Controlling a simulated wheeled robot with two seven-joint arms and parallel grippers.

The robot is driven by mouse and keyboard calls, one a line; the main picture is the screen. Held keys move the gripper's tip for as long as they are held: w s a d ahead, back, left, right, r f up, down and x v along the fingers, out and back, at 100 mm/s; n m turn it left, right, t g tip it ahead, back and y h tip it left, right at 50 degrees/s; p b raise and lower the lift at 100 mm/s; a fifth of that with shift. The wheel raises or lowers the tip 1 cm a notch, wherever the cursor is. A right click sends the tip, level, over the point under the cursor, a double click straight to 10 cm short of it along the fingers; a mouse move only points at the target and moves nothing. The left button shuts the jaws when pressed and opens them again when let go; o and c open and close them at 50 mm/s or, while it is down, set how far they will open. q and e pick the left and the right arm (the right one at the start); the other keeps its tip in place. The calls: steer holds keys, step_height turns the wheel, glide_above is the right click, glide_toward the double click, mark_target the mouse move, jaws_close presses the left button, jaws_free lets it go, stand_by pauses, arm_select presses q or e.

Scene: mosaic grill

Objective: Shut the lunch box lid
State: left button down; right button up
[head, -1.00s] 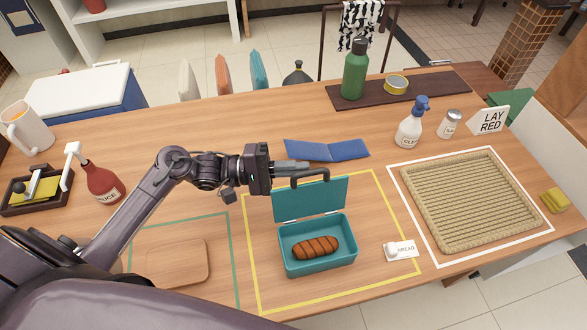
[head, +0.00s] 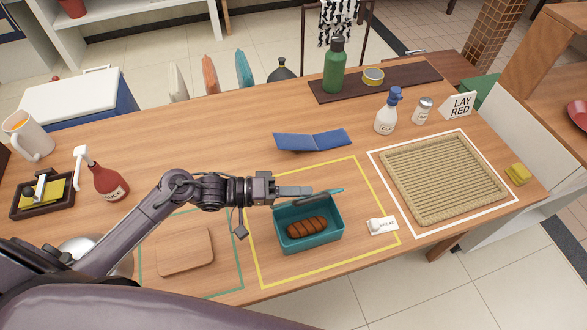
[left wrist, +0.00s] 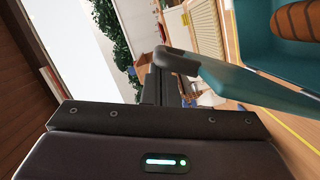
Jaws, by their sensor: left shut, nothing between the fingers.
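The teal lunch box (head: 318,239) stands inside the yellow outline, with a brown grilled piece of food (head: 306,227) in it. Its teal lid (head: 318,198) is partly lowered and shows almost edge-on above the back of the box; the food is still in plain sight. My left gripper (head: 309,190) is shut and empty, held level at the lid from behind; I cannot tell whether it touches. My right gripper is out of view.
A small bread card (head: 383,226) lies right of the box. A wicker tray (head: 440,180) is further right, a cutting board (head: 185,251) to the left. A blue folded item (head: 313,140) lies behind the gripper. A red sauce bottle (head: 109,182) stands at left.

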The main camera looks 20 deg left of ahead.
arm_select(q)
steer(key=shift+s+d+f+m+t+y+b, duration=0.45)
steer(key=shift+s+d+f+m, duration=0.4)
steer(key=shift+s+f+m, duration=0.65)
steer(key=shift+s+d+f+m+t+y+b, duration=0.15)
steer(key=shift+s+d+f+m+y, duration=0.65)
steer(key=shift+f+m, duration=1.05)
steer(key=shift+s+d+f+m+t+y+b, duration=0.35)
steer(key=shift+s+d+f+m, duration=0.6)
steer(key=shift+s+f+m, duration=0.8)
steer(key=shift+w+f+n, duration=0.15)
steer(key=shift+f+n, duration=0.05)
steer(key=shift+n, duration=0.1)
